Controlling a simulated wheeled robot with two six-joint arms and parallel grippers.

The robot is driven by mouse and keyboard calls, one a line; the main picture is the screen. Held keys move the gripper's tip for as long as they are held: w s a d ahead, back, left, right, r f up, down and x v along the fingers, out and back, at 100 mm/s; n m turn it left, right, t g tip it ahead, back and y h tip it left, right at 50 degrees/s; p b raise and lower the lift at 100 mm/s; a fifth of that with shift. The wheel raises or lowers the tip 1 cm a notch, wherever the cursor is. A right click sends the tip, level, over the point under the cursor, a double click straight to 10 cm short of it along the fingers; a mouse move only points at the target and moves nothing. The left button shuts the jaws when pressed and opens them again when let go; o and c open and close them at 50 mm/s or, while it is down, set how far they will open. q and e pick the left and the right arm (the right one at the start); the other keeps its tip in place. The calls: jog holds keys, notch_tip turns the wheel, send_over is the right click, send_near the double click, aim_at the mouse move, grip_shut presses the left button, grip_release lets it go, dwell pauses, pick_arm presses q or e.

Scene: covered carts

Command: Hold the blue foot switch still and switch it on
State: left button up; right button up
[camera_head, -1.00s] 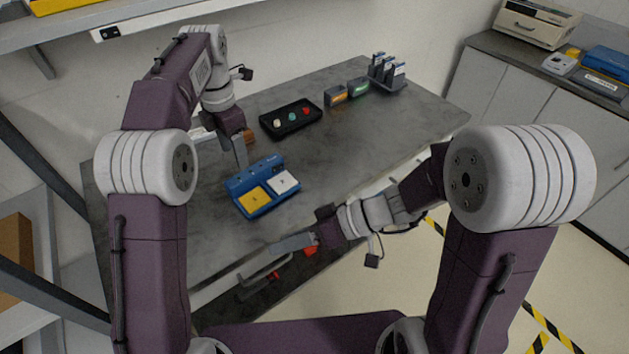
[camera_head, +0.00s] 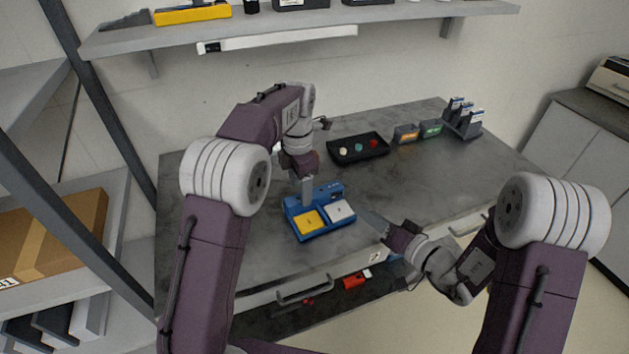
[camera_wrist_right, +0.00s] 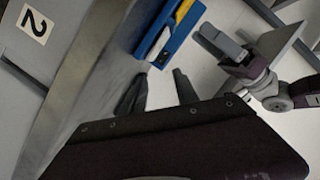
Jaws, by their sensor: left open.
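The blue foot switch (camera_head: 331,191) sits on the grey table, with a yellow pad (camera_head: 310,223) on its left and a white pad (camera_head: 340,211) on its right. My left gripper (camera_head: 307,192) points down at the switch's back left part; I cannot tell whether it touches. It is open. My right gripper (camera_head: 370,221) is just right of the switch, apart from it. In the right wrist view its two dark fingers (camera_wrist_right: 158,92) are spread with nothing between them. There the switch (camera_wrist_right: 168,38) shows partly, beyond the fingers, with my left gripper (camera_wrist_right: 222,42) beside it.
A black tray (camera_head: 358,158) with several coloured buttons lies behind the switch. An orange-labelled box (camera_head: 406,133), a green-labelled box (camera_head: 431,129) and a grey rack (camera_head: 463,121) stand at the back right. A drawer handle (camera_head: 304,291) sticks out in front. The table's right part is clear.

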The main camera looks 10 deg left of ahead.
aim_at(320, 209)
pick_arm(q)
jog(key=shift+f, duration=1.75)
grip_shut()
